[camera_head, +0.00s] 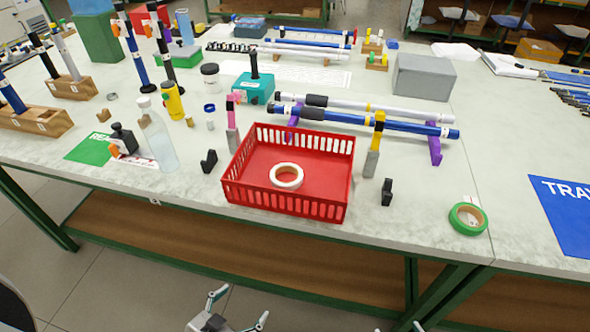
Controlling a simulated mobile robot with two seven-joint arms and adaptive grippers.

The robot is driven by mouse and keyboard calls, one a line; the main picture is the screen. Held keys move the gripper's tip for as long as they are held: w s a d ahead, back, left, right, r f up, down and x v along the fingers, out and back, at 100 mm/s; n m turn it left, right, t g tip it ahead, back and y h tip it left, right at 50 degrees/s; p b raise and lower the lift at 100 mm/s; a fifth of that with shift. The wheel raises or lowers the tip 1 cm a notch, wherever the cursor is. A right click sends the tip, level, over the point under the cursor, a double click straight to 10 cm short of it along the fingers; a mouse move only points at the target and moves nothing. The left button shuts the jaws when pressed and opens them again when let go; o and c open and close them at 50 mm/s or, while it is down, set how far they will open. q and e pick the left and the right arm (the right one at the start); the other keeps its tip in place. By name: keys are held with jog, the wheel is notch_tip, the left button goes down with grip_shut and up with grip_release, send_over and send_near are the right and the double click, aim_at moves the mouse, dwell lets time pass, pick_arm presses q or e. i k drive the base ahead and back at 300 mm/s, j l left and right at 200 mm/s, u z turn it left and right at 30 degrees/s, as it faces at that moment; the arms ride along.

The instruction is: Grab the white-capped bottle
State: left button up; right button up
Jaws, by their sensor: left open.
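The white-capped bottle (158,138) is clear and tall. It stands upright near the table's front edge, left of the red basket. My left gripper (240,307) is at the bottom of the head view, in front of the table and apart from the bottle. Its fingers are spread, with nothing between them. Only a small tip of my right gripper (418,327) shows at the bottom edge; the rest of it is out of the picture.
A small black object (123,138) stands just left of the bottle by a green mat (91,149). A yellow bottle (173,100) stands behind. The red basket (285,210) holds a white tape roll (287,176). Green tape (468,217) lies at right.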

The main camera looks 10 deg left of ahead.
aim_at(154, 128)
jog(key=u, duration=1.25)
jog(key=j+z, duration=0.1)
jog(key=z, duration=0.4)
jog(key=j+z, duration=0.15)
jog(key=z, duration=0.35)
jog(key=j+z, duration=0.1)
jog(key=z, duration=0.35)
jog(key=j+z, duration=0.35)
jog(key=k+j+z, duration=0.2)
jog(key=j+z, duration=0.2)
jog(key=j, duration=0.15)
